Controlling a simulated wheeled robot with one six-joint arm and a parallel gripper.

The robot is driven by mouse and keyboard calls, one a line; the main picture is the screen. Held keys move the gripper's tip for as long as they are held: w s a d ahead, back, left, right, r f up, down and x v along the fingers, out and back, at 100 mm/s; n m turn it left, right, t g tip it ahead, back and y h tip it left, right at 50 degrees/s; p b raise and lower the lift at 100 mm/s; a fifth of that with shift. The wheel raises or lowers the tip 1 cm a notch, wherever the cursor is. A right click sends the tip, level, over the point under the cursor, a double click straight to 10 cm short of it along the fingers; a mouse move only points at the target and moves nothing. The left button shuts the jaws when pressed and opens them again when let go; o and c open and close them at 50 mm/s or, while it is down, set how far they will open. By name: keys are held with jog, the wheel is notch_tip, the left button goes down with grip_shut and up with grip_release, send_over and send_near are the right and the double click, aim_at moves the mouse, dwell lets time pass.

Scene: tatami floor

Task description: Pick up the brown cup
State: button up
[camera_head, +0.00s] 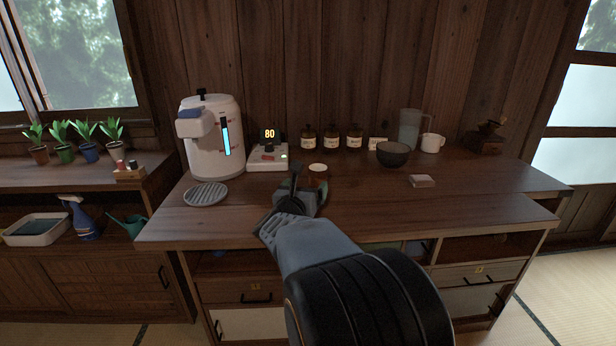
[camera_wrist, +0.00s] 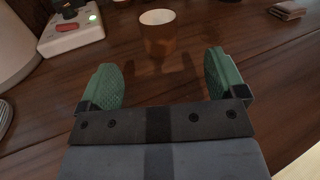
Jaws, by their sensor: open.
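The brown cup (camera_head: 318,171) stands upright on the wooden counter (camera_head: 370,205), partly behind my gripper in the head view. In the wrist view the brown cup (camera_wrist: 158,38) has a pale inside and stands straight ahead, beyond my fingertips. My gripper (camera_wrist: 165,85) is open, with its two green pads apart and nothing between them. The cup lies roughly in line with the gap between the pads and is not touched by them. In the head view my gripper (camera_head: 300,195) reaches over the counter, just in front of the cup.
A white dispenser (camera_head: 212,140) and a device reading 80 (camera_head: 268,157) stand left of the cup. A round grate (camera_head: 206,194) lies at front left. Several dark jars (camera_head: 331,138), a dark bowl (camera_head: 393,154) and a white mug (camera_head: 432,143) stand behind and right. The right front is mostly clear.

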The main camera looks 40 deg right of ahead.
aim_at(316, 173)
jog(key=x, duration=0.7)
jog(key=shift+w+d, duration=0.2)
jog(key=shift+w, duration=0.1)
jog(key=shift+b+x, duration=0.5)
jog(key=shift+x, duration=2.1)
jog(key=shift+f, duration=0.2)
jog(key=shift+c, duration=0.5)
jog(key=c, duration=1)
